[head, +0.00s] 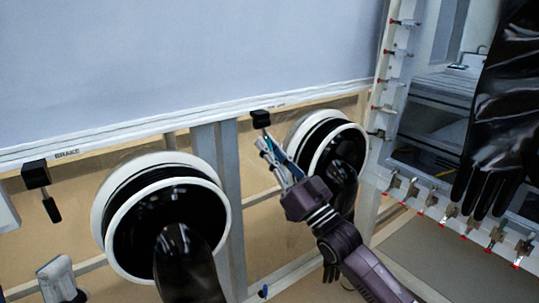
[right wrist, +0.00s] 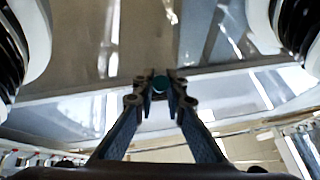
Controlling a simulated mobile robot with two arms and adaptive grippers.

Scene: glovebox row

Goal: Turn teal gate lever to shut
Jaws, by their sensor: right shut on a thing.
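The teal gate lever (head: 276,148) hangs below a black mounting block (head: 261,118) under the white ledge, left of the right-hand glove port. My right gripper (head: 267,145) reaches up to it from the lower right and is shut on it.
A black brake lever (head: 51,208) hangs from its block at the left. Two round glove ports, left (head: 215,215) and right (head: 362,140), stick out on either side of the grey post (head: 228,165). Red-tipped clamps (head: 467,228) and a hanging black glove (head: 495,130) are at the right.

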